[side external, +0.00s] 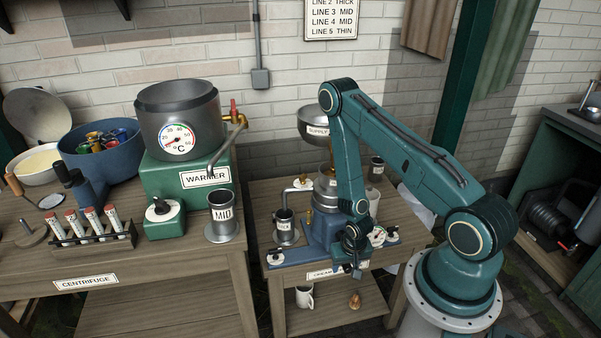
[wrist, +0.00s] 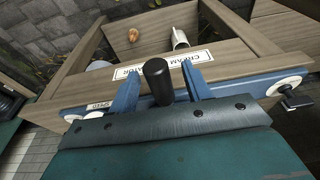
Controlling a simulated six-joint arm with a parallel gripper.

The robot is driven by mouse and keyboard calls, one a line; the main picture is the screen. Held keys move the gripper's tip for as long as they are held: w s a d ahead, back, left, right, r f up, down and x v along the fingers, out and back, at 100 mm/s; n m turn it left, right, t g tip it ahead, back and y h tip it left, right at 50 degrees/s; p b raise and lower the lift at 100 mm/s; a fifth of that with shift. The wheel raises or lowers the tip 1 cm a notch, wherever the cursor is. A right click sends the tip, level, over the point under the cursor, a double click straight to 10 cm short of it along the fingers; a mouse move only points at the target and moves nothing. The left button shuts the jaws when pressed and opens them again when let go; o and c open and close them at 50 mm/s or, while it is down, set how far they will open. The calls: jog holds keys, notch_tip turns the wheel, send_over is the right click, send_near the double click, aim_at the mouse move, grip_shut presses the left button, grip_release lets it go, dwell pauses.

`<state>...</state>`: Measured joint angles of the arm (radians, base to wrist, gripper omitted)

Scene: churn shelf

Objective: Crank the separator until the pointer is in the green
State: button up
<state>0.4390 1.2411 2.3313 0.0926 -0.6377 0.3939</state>
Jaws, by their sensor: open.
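The separator (side external: 326,228) stands on the small wooden table, its blue base partly hidden behind my arm. A round white dial (side external: 377,236) with some green on it shows at its right; its pointer is too small to read. My gripper (side external: 353,262) hangs low in front of the separator. In the wrist view my gripper (wrist: 160,84) is open, with its two blue fingers apart. A black crank handle (wrist: 157,80) stands between the fingers, with a visible gap at least on the right. Whether the left finger touches it I cannot tell.
The supply bowl (side external: 316,124) sits above the separator. A metal cup (side external: 285,226) stands at its left and a pale cup (side external: 373,200) at its right. The left bench holds the warmer (side external: 190,190), the MID can (side external: 222,216) and a tube rack (side external: 95,238). A mug (side external: 304,297) is on the lower shelf.

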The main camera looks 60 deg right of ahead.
jog(key=shift+v, duration=4.05)
jog(key=shift+w+r, duration=0.4)
jog(key=shift+r, duration=0.1)
jog(key=w+a+r+n+t, duration=0.1)
jog(key=w+a+r+n, duration=0.15)
jog(key=r, duration=0.85)
jog(key=w+a+r+n+t, duration=0.1)
jog(key=w+a+r+n, duration=0.15)
jog(key=r, duration=0.95)
jog(key=s+a+r+n+t+y, duration=0.1)
jog(key=s+a+r+n, duration=0.1)
jog(key=s+a+r, duration=0.2)
jog(key=s+a+r+n, duration=0.2)
jog(key=s+a+r, duration=0.2)
jog(key=s+r, duration=0.4)
notch_tip(320, 180, up, 5)
jog(key=shift+s+f+t+y, duration=0.2)
jog(key=shift+t+y, duration=0.2)
